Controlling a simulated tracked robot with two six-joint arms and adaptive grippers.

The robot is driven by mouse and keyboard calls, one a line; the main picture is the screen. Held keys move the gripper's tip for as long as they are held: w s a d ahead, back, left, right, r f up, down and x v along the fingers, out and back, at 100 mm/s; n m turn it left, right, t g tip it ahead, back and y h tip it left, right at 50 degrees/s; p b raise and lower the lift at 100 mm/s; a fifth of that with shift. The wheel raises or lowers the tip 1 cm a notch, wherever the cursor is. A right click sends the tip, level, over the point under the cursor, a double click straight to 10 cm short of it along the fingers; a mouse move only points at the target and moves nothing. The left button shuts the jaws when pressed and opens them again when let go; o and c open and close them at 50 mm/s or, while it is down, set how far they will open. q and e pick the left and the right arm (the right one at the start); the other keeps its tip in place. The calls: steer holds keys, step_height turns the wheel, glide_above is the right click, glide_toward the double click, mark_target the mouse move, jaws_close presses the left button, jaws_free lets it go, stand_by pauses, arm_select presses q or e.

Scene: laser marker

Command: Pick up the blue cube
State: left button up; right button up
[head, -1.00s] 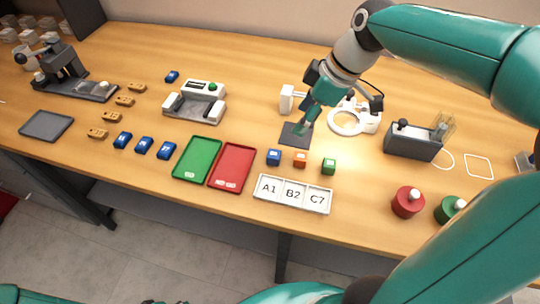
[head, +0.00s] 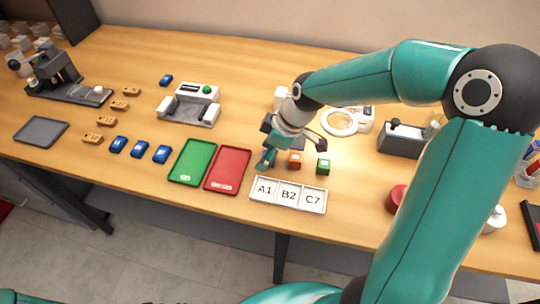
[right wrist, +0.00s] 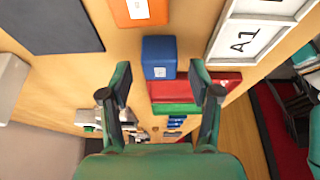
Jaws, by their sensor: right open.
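The blue cube (right wrist: 158,57) stands on the table in the right wrist view, with a pale label on one face. My right gripper (right wrist: 160,82) is open, and its two fingers point toward the cube, one to each side of it in the picture. I cannot tell whether they touch it. In the head view my right gripper (head: 268,158) is low over the table and hides the cube, left of the orange cube (head: 294,160). My left gripper is not in view.
The green cube (head: 323,167) stands right of the orange one. The A1-B2-C7 tray (head: 287,207) lies in front. Red (head: 228,172) and green (head: 194,162) trays lie to the left. A dark pad (right wrist: 52,24) shows in the right wrist view.

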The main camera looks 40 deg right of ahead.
steer(key=shift+w+a+f, duration=0.1)
steer(key=shift+w+f, duration=0.05)
steer(key=shift+f, duration=0.4)
steer(key=c, duration=1)
steer(key=shift+o, duration=0.2)
steer(key=shift+r, duration=0.15)
